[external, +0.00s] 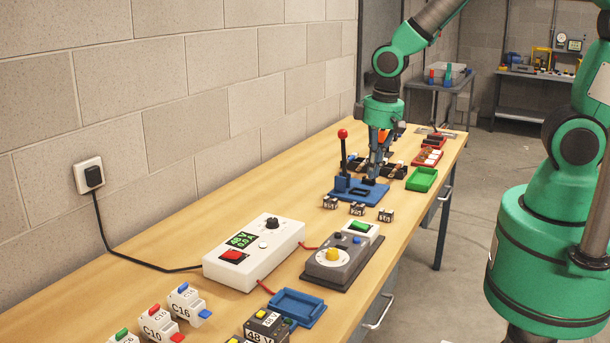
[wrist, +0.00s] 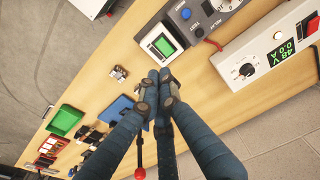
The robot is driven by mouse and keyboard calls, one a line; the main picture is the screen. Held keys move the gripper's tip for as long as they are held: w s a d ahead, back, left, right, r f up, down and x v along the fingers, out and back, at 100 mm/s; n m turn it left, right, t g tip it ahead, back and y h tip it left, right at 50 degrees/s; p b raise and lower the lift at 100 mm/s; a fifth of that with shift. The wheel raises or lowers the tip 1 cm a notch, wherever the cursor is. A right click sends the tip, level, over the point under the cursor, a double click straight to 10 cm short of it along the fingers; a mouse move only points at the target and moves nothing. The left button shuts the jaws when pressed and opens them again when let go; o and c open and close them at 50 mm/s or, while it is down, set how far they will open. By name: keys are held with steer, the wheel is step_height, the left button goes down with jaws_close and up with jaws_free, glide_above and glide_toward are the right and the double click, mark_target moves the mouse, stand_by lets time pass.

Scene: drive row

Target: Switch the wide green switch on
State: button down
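The wide green switch (external: 359,226) is a green rocker in a white housing, at the far end of the grey control box on the bench. It also shows in the wrist view (wrist: 163,45), near the top. Which way the rocker is tipped is too small to tell. My gripper (external: 376,178) points down over the blue lever base, beyond the switch and apart from it. In the wrist view my gripper's fingertips (wrist: 159,82) are together with nothing visible between them, below the switch in the picture.
A lever with a red knob (external: 342,133) rises from its blue base (external: 362,191) close beside my gripper. Several small terminal blocks (external: 357,208) stand between this base and the switch. A white power supply (external: 254,252) stands to the left. A green tray (external: 421,180) lies right of my gripper.

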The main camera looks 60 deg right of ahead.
mark_target(360, 226)
steer(key=shift+w+t+b, duration=0.3)
steer(key=shift+t+b, duration=0.1)
steer(key=shift+b, duration=0.9)
steer(key=shift+w+r, duration=0.1)
steer(key=shift+r, duration=0.1)
steer(key=w+f+b, duration=0.1)
steer(key=f, duration=0.3)
steer(key=f+b, duration=0.1)
steer(key=f, duration=0.4)
steer(key=w+f+b, duration=0.1)
steer(key=f, duration=0.3)
steer(key=shift+w+f, duration=0.35)
steer(key=shift+f, duration=0.05)
steer(key=shift+f+p, duration=0.1)
steer(key=shift+p, duration=0.25)
steer(key=shift+w+d+f+g+p, duration=0.1)
steer(key=shift+w+f+g+p, duration=0.15)
steer(key=shift+g+p, duration=0.3)
steer(key=shift+s+f, duration=0.15)
